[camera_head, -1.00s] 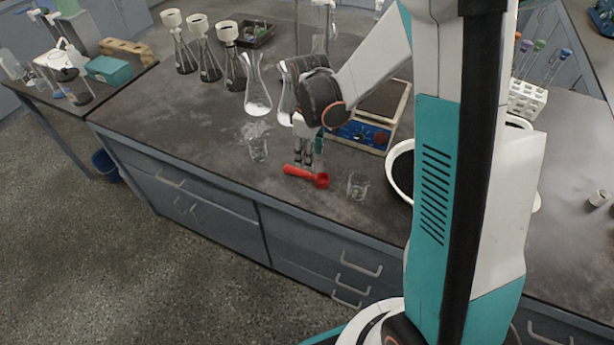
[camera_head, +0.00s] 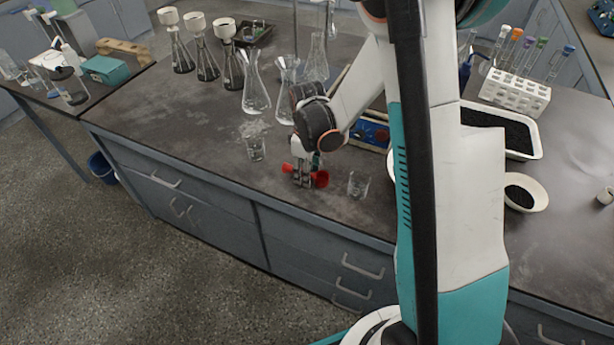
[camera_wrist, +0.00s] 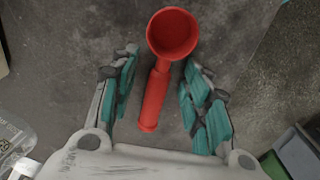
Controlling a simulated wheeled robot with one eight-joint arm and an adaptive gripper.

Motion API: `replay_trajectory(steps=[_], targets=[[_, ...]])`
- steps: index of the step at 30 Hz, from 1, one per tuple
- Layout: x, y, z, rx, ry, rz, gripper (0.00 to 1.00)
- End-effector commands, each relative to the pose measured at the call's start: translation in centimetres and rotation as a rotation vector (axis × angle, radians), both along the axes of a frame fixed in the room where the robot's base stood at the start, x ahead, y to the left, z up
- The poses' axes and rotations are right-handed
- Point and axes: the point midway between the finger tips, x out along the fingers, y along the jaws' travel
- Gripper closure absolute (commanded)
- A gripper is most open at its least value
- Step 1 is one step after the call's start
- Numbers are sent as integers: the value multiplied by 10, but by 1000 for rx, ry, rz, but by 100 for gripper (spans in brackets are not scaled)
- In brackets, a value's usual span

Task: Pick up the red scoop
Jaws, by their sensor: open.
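The red scoop (camera_head: 321,178) lies on the dark bench top near its front edge. In the wrist view the scoop (camera_wrist: 155,95) shows whole, its round bowl away from me and its handle towards my palm. My gripper (camera_head: 304,180) is over the scoop in the head view and hides the middle of its handle. In the wrist view my gripper (camera_wrist: 158,75) is open, with one teal-padded finger on each side of the handle. A gap shows between each finger and the handle.
A small glass beaker (camera_head: 358,184) stands close to the right of the scoop, and another beaker (camera_head: 255,149) stands to the left. Flasks (camera_head: 255,95) stand behind. The bench's front edge is near. The left part of the bench top is mostly clear.

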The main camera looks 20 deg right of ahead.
Motion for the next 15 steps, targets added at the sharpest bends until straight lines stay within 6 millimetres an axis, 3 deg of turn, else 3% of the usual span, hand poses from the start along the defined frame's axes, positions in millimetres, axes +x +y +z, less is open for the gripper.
replay_trajectory(steps=[1, 7, 15], targets=[[0, 0, 1, 0, 0, 0, 57], [0, 0, 1, 0, 0, 0, 100], [0, 0, 1, 0, 0, 0, 100]])
